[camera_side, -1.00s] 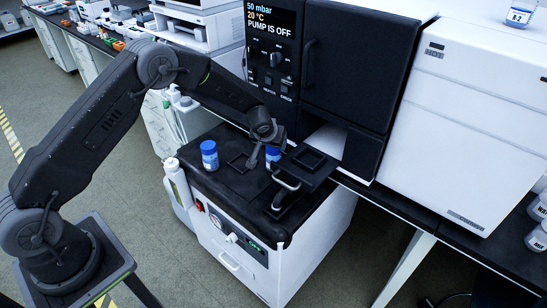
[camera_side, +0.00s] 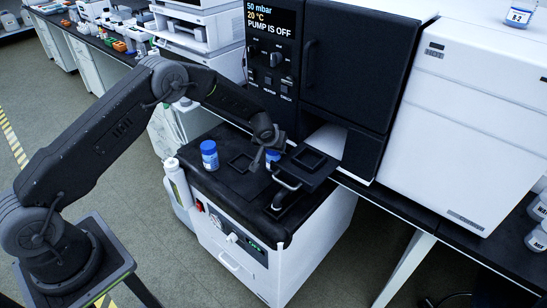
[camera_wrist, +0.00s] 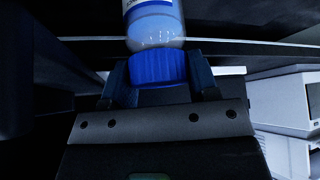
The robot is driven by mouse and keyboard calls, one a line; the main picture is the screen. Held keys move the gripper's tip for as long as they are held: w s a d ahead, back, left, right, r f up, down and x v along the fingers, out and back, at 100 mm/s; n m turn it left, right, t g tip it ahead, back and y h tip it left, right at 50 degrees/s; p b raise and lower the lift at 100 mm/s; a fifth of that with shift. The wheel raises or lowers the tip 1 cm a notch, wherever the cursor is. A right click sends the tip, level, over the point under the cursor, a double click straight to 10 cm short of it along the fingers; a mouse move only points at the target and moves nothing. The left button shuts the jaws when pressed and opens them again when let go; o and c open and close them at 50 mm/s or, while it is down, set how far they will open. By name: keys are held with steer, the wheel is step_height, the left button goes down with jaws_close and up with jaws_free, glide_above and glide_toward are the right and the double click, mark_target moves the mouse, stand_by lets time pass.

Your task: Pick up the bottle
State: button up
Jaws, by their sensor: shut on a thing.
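A bottle with a blue cap and pale body (camera_side: 273,159) is at my gripper (camera_side: 265,157), beside the dark slotted holder at the front of the cabinet. In the wrist view my gripper (camera_wrist: 160,80) has one finger on each side of the blue cap (camera_wrist: 158,68), shut on it. The bottle's clear, labelled body (camera_wrist: 153,22) extends beyond the cap. In the side view the gripper partly hides this bottle, and I cannot tell whether its base touches the surface. A second blue-capped bottle (camera_side: 209,155) stands upright to the left, apart from my gripper.
The black cart top (camera_side: 225,180) has a square recess (camera_side: 241,162) between the bottles. A dark holder plate with a handle (camera_side: 308,163) juts out close on the right. The black cabinet (camera_side: 345,65) rises behind. A white squeeze bottle (camera_side: 178,182) hangs at the cart's left side.

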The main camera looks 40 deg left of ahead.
steer(key=shift+r, duration=0.5)
steer(key=r, duration=0.3)
steer(key=shift+s+a+r, duration=0.1)
steer(key=shift+a+r, duration=0.2)
steer(key=shift+r, duration=0.1)
steer(key=s+a+r, duration=0.6)
steer(key=a, duration=0.3)
steer(key=w+d+r+m+h, duration=0.1)
steer(key=w+d+r+m, duration=0.15)
steer(key=d, duration=0.55)
steer(key=w+d+r+m+h, duration=0.1)
steer(key=w+d+r+m, duration=0.1)
steer(key=d+r, duration=0.35)
steer(key=w+d+r+m+h, duration=0.1)
steer(key=w+d+m+h, duration=0.1)
steer(key=d, duration=0.8)
step_height(320, 180, down, 10)
steer(key=w, duration=0.1)
steer(key=shift+w+a+r, duration=0.2)
steer(key=shift+w+a, duration=0.05)
steer(key=shift+a, duration=0.15)
steer(key=shift+f+t, duration=0.3)
steer(key=shift+f, duration=0.05)
